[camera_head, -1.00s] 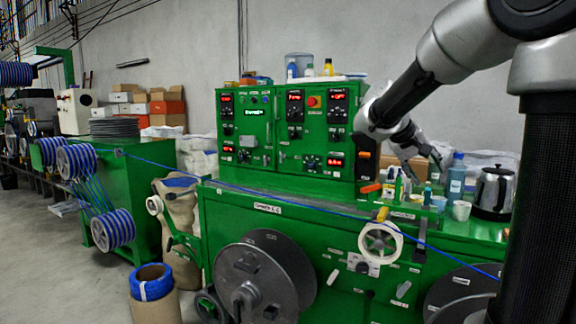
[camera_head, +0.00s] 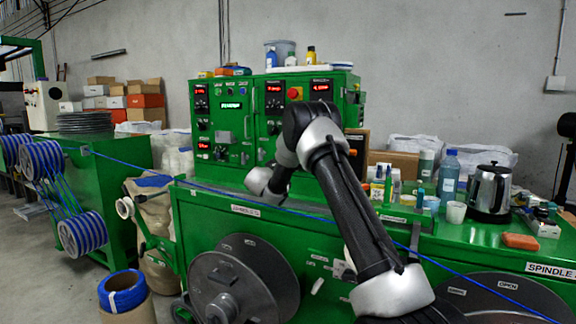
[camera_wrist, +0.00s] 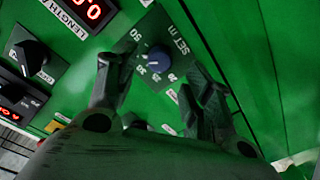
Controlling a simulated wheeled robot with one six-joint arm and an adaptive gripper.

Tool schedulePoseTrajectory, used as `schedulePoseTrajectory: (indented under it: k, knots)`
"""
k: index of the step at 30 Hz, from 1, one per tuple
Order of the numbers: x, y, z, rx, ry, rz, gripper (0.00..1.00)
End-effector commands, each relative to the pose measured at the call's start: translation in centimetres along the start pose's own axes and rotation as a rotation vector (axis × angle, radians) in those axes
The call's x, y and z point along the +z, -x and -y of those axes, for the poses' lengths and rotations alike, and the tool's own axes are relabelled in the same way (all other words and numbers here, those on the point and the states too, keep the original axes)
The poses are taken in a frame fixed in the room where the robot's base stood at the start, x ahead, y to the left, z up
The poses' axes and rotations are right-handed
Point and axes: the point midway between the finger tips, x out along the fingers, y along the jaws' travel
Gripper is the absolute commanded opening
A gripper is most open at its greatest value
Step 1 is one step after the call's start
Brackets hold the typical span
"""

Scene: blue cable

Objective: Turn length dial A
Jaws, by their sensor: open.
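In the wrist view a round dial knob (camera_wrist: 157,59), dark with a bluish face, sits on a dark square plate marked "SET M" with a number scale. A label (camera_wrist: 65,18) beginning "LENGTH" and a red display (camera_wrist: 92,10) are just left of it. My gripper (camera_wrist: 155,88) is open, one finger on each side of the knob's lower part in the picture. Whether either finger touches the knob I cannot tell. In the head view my arm bends down in front of the green control cabinet (camera_head: 236,163); my gripper and this dial are hidden there.
Another black knob (camera_wrist: 33,57) is left of the dial. A blue cable (camera_head: 140,165) runs across the front of the green machine. Bottles, a cup (camera_head: 456,212) and a kettle (camera_head: 489,188) stand on the ledge at right. Reels (camera_head: 240,285) sit below.

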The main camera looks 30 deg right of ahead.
Motion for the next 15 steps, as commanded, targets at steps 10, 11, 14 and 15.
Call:
schedulePoseTrajectory:
  k: [10, 11, 14, 15]
  knots:
    - [0.0, -4.2, 0.0, 0.000, 0.000, 0.001, 0.51]
    - [0.0, -4.2, 0.0, 0.000, 0.000, 0.001, 0.51]
    - [0.0, -4.3, 0.0, 0.000, 0.000, 0.001, 0.51]
    - [0.0, -4.3, 0.0, 0.000, 0.000, 0.001, 0.51]
